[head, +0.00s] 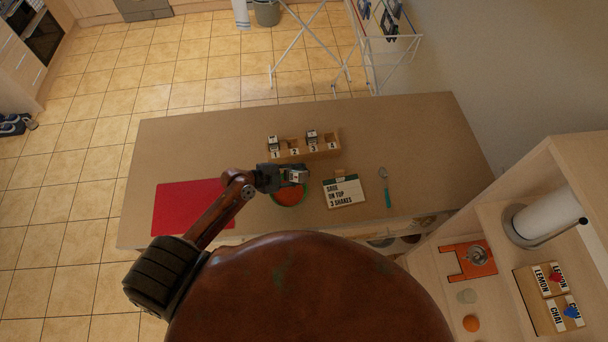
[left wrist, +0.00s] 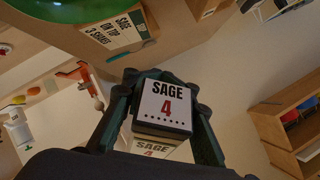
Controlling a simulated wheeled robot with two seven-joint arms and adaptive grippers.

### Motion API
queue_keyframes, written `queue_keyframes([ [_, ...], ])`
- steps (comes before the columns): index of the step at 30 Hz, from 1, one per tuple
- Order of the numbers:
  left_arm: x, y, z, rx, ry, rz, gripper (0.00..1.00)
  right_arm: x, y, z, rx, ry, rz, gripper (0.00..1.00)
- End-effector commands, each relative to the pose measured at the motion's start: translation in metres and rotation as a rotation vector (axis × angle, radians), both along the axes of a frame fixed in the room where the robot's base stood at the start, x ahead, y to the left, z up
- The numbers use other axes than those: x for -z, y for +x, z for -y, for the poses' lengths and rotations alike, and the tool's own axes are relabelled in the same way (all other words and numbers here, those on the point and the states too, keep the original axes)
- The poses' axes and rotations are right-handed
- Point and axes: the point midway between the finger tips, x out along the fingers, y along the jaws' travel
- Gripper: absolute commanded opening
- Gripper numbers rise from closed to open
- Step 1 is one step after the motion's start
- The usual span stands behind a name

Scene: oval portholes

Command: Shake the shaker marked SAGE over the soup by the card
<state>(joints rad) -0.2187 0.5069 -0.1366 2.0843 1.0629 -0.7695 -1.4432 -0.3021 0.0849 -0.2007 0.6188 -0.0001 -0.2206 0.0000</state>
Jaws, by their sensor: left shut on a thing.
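My left gripper (head: 283,177) is shut on the shaker marked SAGE (left wrist: 164,106), which has a white top with a red 4 and a row of dots. In the head view the held shaker (head: 298,176) is at the far edge of the soup bowl and partly covers it. The bowl (head: 274,202) has a green rim and holds red soup (head: 289,197). The card (head: 343,191), reading SAGE ON TOP 3 SHAKES, stands right of the bowl. The shaker's exact tilt is unclear. My right gripper is not in view.
A wooden rack (head: 318,153) numbered 1 to 4 stands behind the bowl; shakers show at 1 and 3. A red mat (head: 185,207) lies left, and a spoon (head: 386,188) lies right of the card. A shelf unit (head: 500,215) stands at the right.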

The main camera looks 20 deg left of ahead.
Motion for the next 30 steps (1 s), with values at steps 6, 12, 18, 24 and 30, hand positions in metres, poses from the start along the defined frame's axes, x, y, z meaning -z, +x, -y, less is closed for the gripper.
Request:
queue_keyframes([
  [6, -0.002, 0.001, 0.000, 0.000, 0.001, 0.004, 0.00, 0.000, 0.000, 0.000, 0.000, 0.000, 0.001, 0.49],
  [12, 0.032, 0.003, 0.001, 0.000, -0.002, 0.012, 0.00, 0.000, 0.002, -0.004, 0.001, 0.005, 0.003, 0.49],
  [18, -0.001, 0.001, 0.000, 0.000, 0.001, 0.003, 0.00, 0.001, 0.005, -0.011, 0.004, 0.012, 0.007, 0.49],
  [24, -0.002, 0.001, 0.000, 0.000, 0.001, 0.004, 0.00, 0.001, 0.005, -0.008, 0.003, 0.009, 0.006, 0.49],
  [30, 0.038, 0.002, 0.000, -0.001, 0.000, 0.007, 0.00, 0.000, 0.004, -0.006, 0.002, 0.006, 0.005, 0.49],
])
